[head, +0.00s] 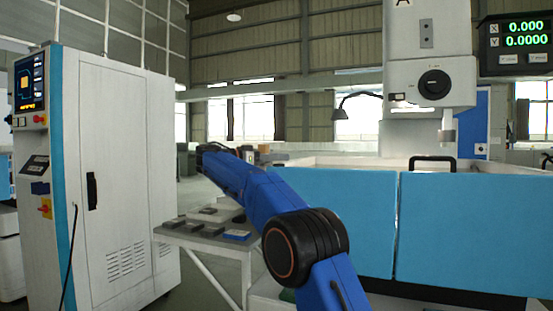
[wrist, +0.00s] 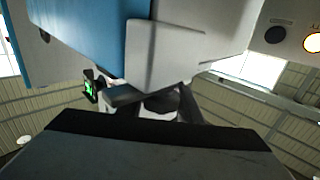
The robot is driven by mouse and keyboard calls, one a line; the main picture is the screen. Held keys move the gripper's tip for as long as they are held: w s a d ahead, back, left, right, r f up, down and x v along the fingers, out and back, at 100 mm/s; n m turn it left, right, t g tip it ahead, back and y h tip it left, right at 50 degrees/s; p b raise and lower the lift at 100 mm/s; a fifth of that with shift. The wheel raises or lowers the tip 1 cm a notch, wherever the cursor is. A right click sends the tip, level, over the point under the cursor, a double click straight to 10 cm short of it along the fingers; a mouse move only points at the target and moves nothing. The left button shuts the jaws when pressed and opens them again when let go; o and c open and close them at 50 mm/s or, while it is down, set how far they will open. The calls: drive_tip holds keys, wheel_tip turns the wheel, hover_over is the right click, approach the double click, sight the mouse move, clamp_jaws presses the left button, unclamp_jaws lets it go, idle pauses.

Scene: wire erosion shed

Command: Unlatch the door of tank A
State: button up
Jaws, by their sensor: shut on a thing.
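Tank A's blue front shows in the head view as two panels, the left one (head: 345,220) and the right one (head: 475,235), with a narrow seam between them. A black handle (head: 432,158) stands on the right panel's top edge. My arm reaches across to the tank's left end, where my gripper (head: 262,158) is small and partly hidden. In the wrist view my gripper (wrist: 165,105) is shut on a part close below a pale plate (wrist: 165,55), beside a blue panel (wrist: 85,35). The part looks like the door latch; its shape is mostly hidden.
A white control cabinet (head: 125,170) stands at the left. A low table (head: 205,243) with several small grey blocks and a blue one is under my forearm. The machine's column and head (head: 430,85) rise behind the tank. Floor shows between cabinet and table.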

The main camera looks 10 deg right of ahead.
drive_tip(key=shift+s+m+g, duration=0.15)
drive_tip(key=shift+m+g, duration=0.25)
drive_tip(key=shift+g, duration=0.2)
drive_tip(key=o, duration=1)
drive_tip(key=shift+o, duration=0.2)
drive_tip(key=shift+a, duration=0.1)
drive_tip(key=s+a, duration=0.2)
drive_tip(key=a, duration=1.5)
drive_tip(key=shift+s, duration=0.2)
